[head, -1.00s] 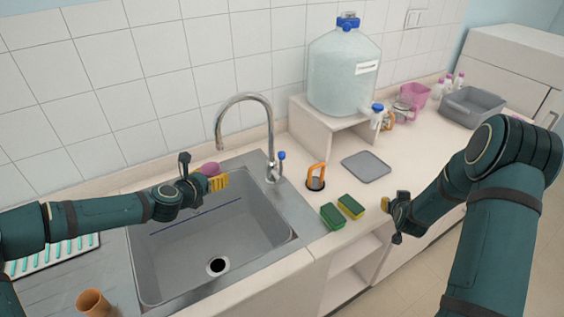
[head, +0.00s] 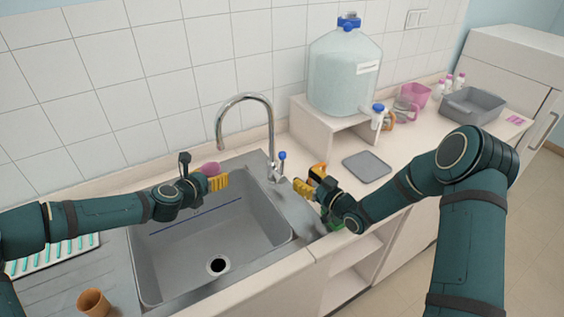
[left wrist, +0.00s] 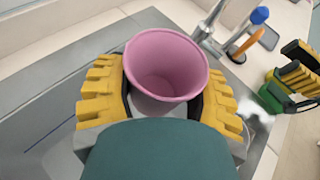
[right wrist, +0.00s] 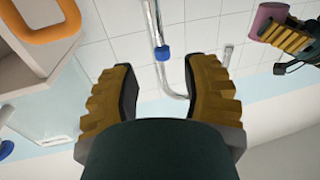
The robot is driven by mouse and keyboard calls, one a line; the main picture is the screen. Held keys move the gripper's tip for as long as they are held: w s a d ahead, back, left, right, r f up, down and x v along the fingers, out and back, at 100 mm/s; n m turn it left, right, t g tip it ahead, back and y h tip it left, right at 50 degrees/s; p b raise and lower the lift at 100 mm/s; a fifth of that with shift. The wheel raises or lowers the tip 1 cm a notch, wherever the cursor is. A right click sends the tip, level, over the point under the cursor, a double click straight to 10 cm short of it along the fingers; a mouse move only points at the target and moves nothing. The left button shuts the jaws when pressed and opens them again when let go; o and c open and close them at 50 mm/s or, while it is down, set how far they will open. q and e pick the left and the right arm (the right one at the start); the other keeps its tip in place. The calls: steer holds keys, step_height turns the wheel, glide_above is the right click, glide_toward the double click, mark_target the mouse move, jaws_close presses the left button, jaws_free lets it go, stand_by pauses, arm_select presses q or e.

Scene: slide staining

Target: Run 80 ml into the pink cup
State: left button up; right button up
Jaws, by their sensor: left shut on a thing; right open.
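The pink cup (head: 211,169) is held over the sink's (head: 190,250) back part, left of and below the tap spout. My left gripper (head: 214,183) is shut on it. The left wrist view shows the cup (left wrist: 165,62) from above, with no water visible inside. The tap (head: 245,97) has an arched metal spout and a blue-topped lever (head: 282,156); no stream shows. My right gripper (head: 308,179) is open and empty, just right of the lever and apart from it. In the right wrist view the blue lever tip (right wrist: 163,53) shows between and beyond its fingers.
An orange handle (right wrist: 40,22) stands close beside my right gripper. Green sponges are mostly hidden behind my right gripper. A large water bottle (head: 344,70) stands on a white shelf. A grey mat (head: 367,166) lies on the counter. A brown cup (head: 93,302) stands left of the sink.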

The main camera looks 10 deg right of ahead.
mark_target(283, 163)
steer(key=x, duration=1)
steer(key=shift+w+a, duration=0.2)
steer(key=shift+w, duration=0.15)
jaws_close()
